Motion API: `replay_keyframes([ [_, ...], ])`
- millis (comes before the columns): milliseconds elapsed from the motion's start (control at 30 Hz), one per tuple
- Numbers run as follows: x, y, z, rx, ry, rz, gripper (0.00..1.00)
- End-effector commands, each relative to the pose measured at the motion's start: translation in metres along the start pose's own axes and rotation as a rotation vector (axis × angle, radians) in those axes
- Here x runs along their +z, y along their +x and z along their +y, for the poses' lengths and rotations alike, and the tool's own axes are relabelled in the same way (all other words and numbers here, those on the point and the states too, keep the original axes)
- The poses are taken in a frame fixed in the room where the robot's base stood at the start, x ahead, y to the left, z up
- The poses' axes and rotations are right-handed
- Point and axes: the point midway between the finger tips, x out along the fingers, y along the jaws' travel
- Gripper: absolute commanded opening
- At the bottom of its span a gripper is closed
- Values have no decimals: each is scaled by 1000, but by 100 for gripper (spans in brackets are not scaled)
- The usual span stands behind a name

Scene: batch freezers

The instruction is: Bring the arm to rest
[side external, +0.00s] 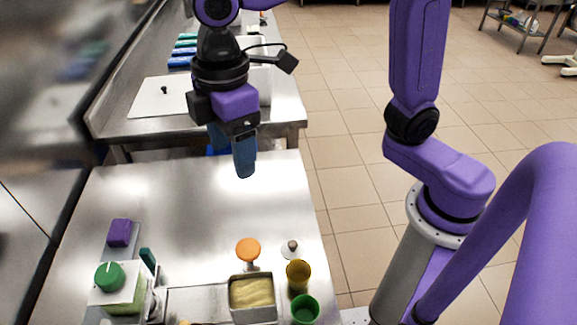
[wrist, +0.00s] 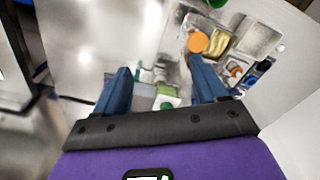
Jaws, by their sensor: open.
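My gripper (side external: 240,160) hangs above the bare back part of the steel table, pointing down, with nothing held. In the wrist view its two blue fingers (wrist: 160,88) stand well apart and the space between them is empty of any held thing. My purple arm comes in from the right in the side view. The steel table (side external: 190,205) lies below the gripper, and the gripper is apart from the things on it.
Near the front stand a green-knobbed box (side external: 118,290), a purple block (side external: 120,233), an orange-topped item (side external: 248,249), a pan of yellow stuff (side external: 252,293), a yellow cup (side external: 298,274) and a green cup (side external: 305,309). A second counter (side external: 170,125) is behind. The table's back half is clear.

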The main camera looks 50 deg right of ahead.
Motion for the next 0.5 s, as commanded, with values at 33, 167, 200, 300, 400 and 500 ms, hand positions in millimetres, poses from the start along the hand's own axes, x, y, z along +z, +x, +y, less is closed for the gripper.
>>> replay_keyframes([
  [33,24,4,-5,0,18,1,72],
  [167,78,19,-21,0,63,3,72],
  [200,95,24,-26,0,76,4,72],
  [300,137,37,-40,0,111,6,72],
  [400,174,50,-54,0,140,8,72],
  [500,203,61,-65,-1,163,10,72],
])
